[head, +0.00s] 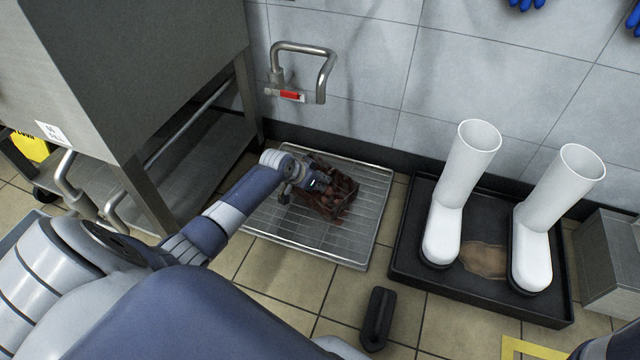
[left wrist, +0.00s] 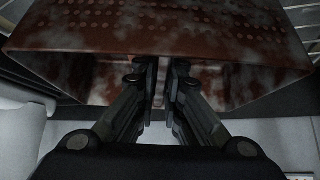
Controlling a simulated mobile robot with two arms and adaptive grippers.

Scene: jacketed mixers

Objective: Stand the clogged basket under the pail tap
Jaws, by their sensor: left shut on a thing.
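The clogged basket (head: 337,200), a rusty brown perforated box, is over the metal floor grate (head: 345,247), below and slightly right of the pail tap (head: 303,60). The tap is a bent steel pipe with a red-marked handle on the wall. My left gripper (head: 302,189) is shut on the basket's near left side. In the left wrist view, the fingers (left wrist: 165,72) pinch a thin edge of the stained basket (left wrist: 80,35). I cannot tell whether the basket rests on the grate or hangs just above it. My right gripper is not in view.
A black tray (head: 405,250) with white boots (head: 447,222) stands right of the grate. A steel cabinet (head: 130,75) on legs stands at the left. A dark block (head: 377,318) lies on the tiles in front of the grate. The grate's right part is bare.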

